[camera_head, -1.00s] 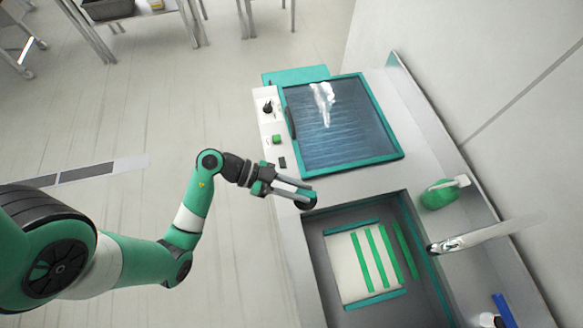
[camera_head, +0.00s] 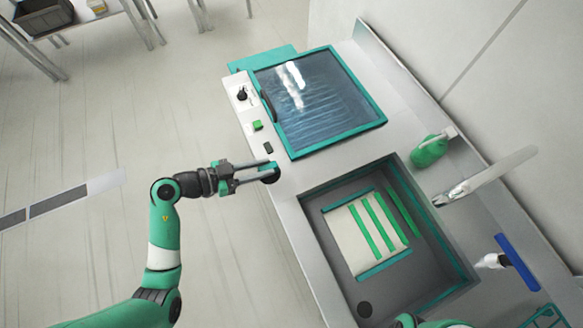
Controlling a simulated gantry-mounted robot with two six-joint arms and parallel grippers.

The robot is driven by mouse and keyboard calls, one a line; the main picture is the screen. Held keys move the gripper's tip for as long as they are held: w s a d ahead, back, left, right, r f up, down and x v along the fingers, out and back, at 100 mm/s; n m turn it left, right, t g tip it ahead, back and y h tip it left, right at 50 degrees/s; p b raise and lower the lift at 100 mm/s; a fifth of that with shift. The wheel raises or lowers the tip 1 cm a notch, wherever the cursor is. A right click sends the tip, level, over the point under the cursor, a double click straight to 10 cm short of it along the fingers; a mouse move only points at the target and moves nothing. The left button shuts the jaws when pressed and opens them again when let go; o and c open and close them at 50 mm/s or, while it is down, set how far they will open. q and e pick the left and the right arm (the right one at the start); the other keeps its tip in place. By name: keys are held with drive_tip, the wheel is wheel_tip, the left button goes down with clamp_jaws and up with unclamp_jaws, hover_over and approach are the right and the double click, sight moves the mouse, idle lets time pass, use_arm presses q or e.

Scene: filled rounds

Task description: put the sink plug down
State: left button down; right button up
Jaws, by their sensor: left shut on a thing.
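The sink plug (camera_head: 270,176) is a small dark round piece at the fingertips of my left gripper (camera_head: 262,172). My left gripper is shut on it, over the left front edge of the counter, just below the control panel. The fingers partly cover the plug, and I cannot tell whether it touches the counter. The sink (camera_head: 325,262) is a dark grey basin to the right of the gripper. My right gripper is not in view.
A cream board with green strips (camera_head: 352,238) lies in the sink, near a dark round drain (camera_head: 364,309). A glass-topped unit (camera_head: 318,105) stands behind. A green bottle (camera_head: 428,151), a faucet (camera_head: 485,178) and a blue-handled brush (camera_head: 517,262) are at the right.

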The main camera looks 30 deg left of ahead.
sight(279, 172)
use_arm(q)
drive_tip(key=w+d+f+b, duration=0.2)
drive_tip(key=f, duration=0.1)
drive_tip(key=w+d+f+b, duration=0.1)
drive_tip(key=w+f, duration=0.1)
drive_tip(key=shift+d+f, duration=0.15)
drive_tip(key=shift+f, duration=0.1)
drive_tip(key=shift+w+d+f, duration=0.2)
drive_tip(key=shift+w+f, duration=0.05)
drive_tip(key=shift+w, duration=0.05)
drive_tip(key=f+b, duration=0.3)
drive_tip(key=f, duration=0.1)
drive_tip(key=shift+w+d, duration=0.25)
drive_tip(key=shift+w, duration=0.05)
drive_tip(key=c, duration=0.7)
unclamp_jaws()
